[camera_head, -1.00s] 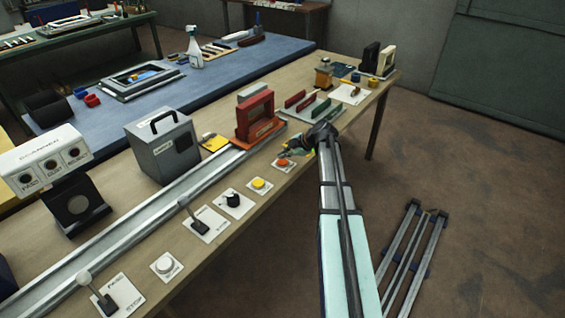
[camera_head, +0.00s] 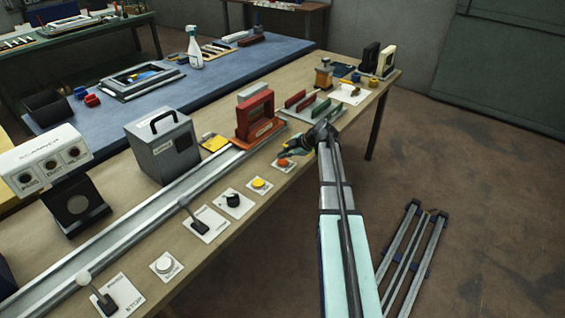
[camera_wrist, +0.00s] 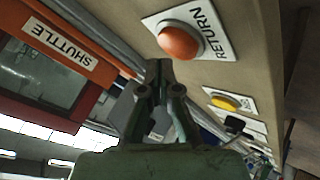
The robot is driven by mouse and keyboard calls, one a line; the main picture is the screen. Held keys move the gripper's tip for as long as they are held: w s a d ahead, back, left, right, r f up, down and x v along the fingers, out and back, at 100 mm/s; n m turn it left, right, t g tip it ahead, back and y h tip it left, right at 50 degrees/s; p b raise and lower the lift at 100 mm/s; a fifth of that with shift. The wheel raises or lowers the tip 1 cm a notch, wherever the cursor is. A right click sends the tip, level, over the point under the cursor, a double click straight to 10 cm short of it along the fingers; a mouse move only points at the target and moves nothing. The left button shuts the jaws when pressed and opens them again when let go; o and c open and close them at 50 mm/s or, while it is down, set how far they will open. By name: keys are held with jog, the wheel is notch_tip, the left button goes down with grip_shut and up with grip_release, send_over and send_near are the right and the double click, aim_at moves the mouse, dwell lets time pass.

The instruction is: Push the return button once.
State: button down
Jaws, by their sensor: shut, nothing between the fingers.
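The return button is an orange-red dome (camera_head: 282,163) on a white plate near the table's front edge. In the wrist view the button (camera_wrist: 180,42) is close up, with RETURN printed on its plate (camera_wrist: 208,24). My gripper (camera_head: 284,154) is shut and empty beside and slightly above the button in the head view. In the wrist view its closed fingertips (camera_wrist: 158,66) are just below and left of the dome in the picture. A gap seems to show between them, but I cannot tell whether they touch.
A yellow button (camera_head: 259,184) and a black knob (camera_head: 233,200) sit along the same edge. The red shuttle frame (camera_head: 256,117) stands on a metal rail (camera_head: 150,214) behind the controls. A grey box (camera_head: 163,147) stands beyond the rail.

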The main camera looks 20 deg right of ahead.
aim_at(284, 162)
jog(key=shift+f+b, duration=0.9)
jog(key=shift+b, duration=0.4)
dwell(0.7)
jog(key=shift+r, duration=0.9)
jog(key=shift+r, duration=0.1)
jog(key=shift+r, duration=2.45)
